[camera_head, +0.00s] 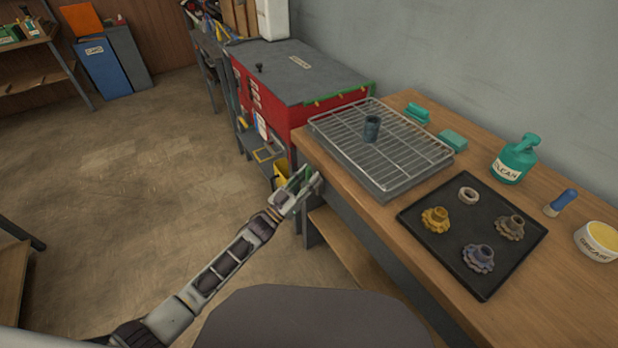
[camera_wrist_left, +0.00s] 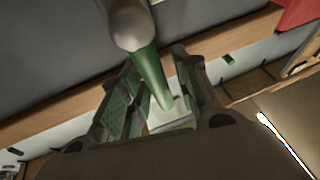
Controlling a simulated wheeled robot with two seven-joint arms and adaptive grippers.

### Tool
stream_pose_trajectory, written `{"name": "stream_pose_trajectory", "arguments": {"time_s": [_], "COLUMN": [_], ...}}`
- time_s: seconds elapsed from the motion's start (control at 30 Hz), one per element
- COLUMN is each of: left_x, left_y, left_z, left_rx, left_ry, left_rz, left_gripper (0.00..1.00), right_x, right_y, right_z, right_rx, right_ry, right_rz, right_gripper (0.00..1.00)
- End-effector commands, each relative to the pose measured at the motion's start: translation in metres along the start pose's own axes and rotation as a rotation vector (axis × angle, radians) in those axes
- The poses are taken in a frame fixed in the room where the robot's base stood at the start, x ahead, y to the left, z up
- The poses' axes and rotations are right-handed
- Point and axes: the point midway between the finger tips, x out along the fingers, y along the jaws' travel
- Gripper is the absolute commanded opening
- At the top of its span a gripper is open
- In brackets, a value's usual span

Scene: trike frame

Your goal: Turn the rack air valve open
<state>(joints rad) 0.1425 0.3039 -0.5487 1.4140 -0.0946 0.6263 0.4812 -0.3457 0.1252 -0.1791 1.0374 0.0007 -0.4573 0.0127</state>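My left gripper (camera_head: 306,184) reaches from the lower left to the front left edge of the workbench. In the left wrist view, its two fingers (camera_wrist_left: 160,75) stand apart, open. A green lever-like bar (camera_wrist_left: 150,72) with a rounded grey end (camera_wrist_left: 127,24) runs between them. It looks like the valve handle, but the valve body is not clear. A pale block (camera_wrist_left: 170,115) lies behind the bar, partly hidden by the gripper. I cannot tell whether the fingers touch the bar. In the head view the gripper hides most of this spot. My right gripper is not in view.
On the workbench (camera_head: 385,215) are a wire rack tray (camera_head: 437,158) with a dark cup (camera_head: 371,129), a black tray (camera_head: 480,285) with gears and a ring, a green bottle (camera_head: 514,160) and a grease tub (camera_head: 598,241). A red cabinet (camera_head: 285,103) stands beyond. Floor at left is clear.

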Motion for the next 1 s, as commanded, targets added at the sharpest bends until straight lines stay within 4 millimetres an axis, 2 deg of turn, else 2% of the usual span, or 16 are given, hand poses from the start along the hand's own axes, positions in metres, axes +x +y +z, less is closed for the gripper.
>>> {"name": "stream_pose_trajectory", "arguments": {"time_s": [0.33, 0.53, 0.77, 1.0], "left_x": [0.0, -0.006, -0.028, -0.06], "left_y": [0.0, 0.0, 0.0, 0.0], "left_z": [-0.001, -0.001, -0.001, 0.0], "left_rx": [0.002, 0.003, 0.002, 0.002], "left_ry": [0.002, 0.002, 0.001, -0.001], "left_rz": [0.001, 0.001, 0.001, 0.001], "left_gripper": [0.38, 0.38, 0.38, 0.38], "right_x": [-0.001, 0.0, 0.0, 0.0], "right_y": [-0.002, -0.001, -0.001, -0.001], "right_z": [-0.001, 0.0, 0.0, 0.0], "right_rx": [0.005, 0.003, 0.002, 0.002], "right_ry": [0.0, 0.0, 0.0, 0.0], "right_rz": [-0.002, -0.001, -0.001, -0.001], "right_gripper": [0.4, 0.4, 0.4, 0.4]}}
